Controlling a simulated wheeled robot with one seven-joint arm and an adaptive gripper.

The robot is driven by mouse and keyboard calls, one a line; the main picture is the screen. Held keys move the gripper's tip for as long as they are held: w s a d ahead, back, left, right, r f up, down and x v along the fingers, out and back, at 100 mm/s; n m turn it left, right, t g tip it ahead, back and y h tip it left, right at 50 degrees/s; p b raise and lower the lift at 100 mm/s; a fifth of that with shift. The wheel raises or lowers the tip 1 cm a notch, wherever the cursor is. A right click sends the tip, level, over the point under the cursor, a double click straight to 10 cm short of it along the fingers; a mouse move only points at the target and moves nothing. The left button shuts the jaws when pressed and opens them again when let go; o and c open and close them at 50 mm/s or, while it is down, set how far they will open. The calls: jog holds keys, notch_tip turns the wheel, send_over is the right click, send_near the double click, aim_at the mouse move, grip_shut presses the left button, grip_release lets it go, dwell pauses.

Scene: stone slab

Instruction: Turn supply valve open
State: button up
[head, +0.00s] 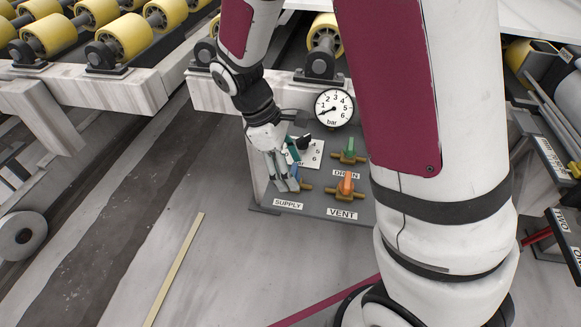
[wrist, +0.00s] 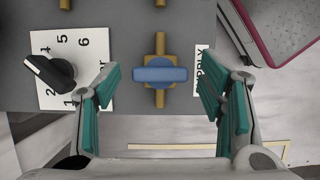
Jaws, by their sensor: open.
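The supply valve (wrist: 160,74) has a blue bar handle on a brass pipe. In the wrist view the handle lies crosswise to its pipe. In the head view the supply valve is mostly hidden behind my fingers. The SUPPLY label (head: 288,203) is below it on the grey panel (head: 262,172). My gripper (wrist: 157,82) is open and empty, with teal-padded fingers on either side of the handle and a gap at each end. In the head view my gripper (head: 284,172) is right at the panel. Whether the fingertips reach handle depth I cannot tell.
An orange-handled vent valve (head: 346,186) and a green-handled drain valve (head: 349,150) are close to the right. A black knob (wrist: 50,73) on a numbered plate is near one finger. A pressure gauge (head: 334,108) is above.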

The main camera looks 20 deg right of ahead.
jog(key=c, duration=1.2)
jog(key=shift+o, duration=0.2)
jog(key=shift+r+m+p, duration=0.1)
jog(key=shift+m+p, duration=0.2)
jog(key=shift+p, duration=0.1)
jog(key=m+g+y+p, duration=0.1)
jog(key=m+p, duration=0.2)
jog(key=shift+d+m, duration=0.1)
jog(key=shift+m, duration=0.2)
jog(key=m+y+p, duration=0.1)
jog(key=m+p, duration=0.1)
jog(key=m+y+p, duration=0.1)
jog(key=m+p, duration=0.1)
jog(key=shift+w+d+m+g, duration=0.1)
jog(key=shift+m+g, duration=0.2)
jog(key=shift+g, duration=0.1)
jog(key=m+y+p, duration=0.1)
jog(key=m+p, duration=0.1)
jog(key=m, duration=0.2)
jog(key=shift+d+m+y, duration=0.1)
jog(key=shift+m+y, duration=0.2)
jog(key=shift+y, duration=0.1)
jog(key=shift+d+m+t+y+p, duration=0.15)
jog(key=shift+m+y+p, duration=0.35)
jog(key=shift+m, duration=0.6)
jog(key=shift+a+m+t+y+p, duration=0.1)
jog(key=shift+m+t+y+p, duration=0.35)
jog(key=shift+m, duration=0.65)
